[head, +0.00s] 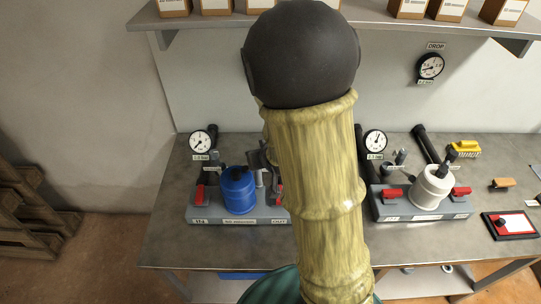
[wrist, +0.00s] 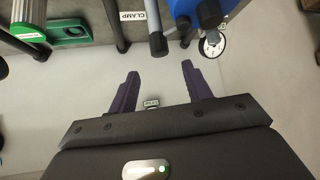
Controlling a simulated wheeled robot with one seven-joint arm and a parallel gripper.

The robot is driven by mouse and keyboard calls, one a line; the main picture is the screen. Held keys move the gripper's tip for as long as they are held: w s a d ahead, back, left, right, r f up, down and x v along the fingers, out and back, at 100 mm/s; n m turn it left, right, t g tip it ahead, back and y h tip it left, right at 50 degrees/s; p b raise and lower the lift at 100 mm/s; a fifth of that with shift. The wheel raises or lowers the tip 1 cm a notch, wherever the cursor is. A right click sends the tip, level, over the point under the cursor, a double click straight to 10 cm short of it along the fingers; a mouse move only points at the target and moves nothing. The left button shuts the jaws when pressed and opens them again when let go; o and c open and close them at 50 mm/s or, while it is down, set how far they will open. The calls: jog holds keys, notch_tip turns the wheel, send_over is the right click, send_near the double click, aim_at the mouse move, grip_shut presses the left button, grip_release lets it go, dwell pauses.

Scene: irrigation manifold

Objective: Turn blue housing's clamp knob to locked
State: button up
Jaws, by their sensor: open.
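The blue housing (head: 238,190) stands upright on a grey base at the left of the bench, with a dark top. Part of it shows at the top edge of the wrist view (wrist: 190,10). A CLAMP label (wrist: 132,16) is beside a grey post with a dark grey end (wrist: 158,44), which looks like the clamp knob; its setting cannot be read. My gripper (wrist: 160,78) is open and empty, its two dark fingers apart from the post, which lies beyond the fingertips.
A white housing (head: 431,188) stands on a second base at the right. A shelf with boxes (head: 325,12) runs above. A red-handled valve (head: 200,193) is left of the blue housing. A green part (wrist: 68,31) is at the wrist view's upper left.

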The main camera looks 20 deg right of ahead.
jog(key=b+v, duration=0.3)
jog(key=v, duration=0.5)
dwell(0.4)
jog(key=shift+s, duration=0.1)
jog(key=s+a+f+g+p, duration=0.1)
jog(key=s+f+g, duration=0.4)
jog(key=s, duration=0.3)
jog(key=shift+f+g+p, duration=0.3)
jog(key=shift+g+p, duration=0.05)
jog(key=shift+g, duration=0.35)
dwell(0.7)
jog(key=shift+c, duration=1.4)
